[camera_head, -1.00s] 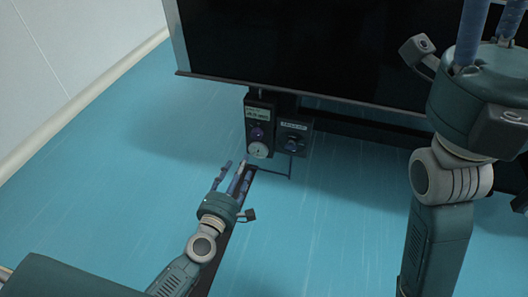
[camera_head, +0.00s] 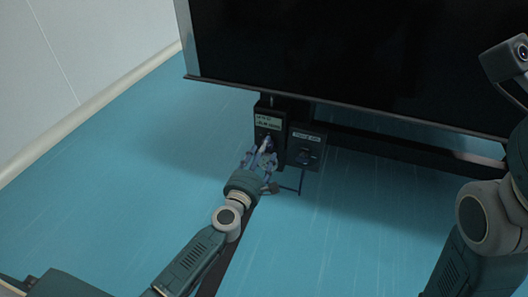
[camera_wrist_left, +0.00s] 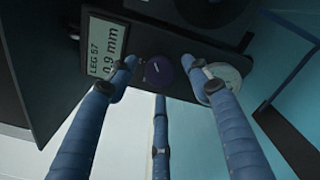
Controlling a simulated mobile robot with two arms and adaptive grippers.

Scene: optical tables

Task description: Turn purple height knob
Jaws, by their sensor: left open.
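The fingers are open; I cannot tell whether any tip touches the knob. In the head view my fingers mostly cover the knob. My right gripper is outside the frames; only my right arm shows.
A round white dial (camera_wrist_left: 223,75) sits right of the knob, close to one finger. A second black box (camera_head: 306,146) hangs right of the first. The large dark table (camera_head: 340,55) is above and behind. The blue floor (camera_head: 130,150) is clear at left.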

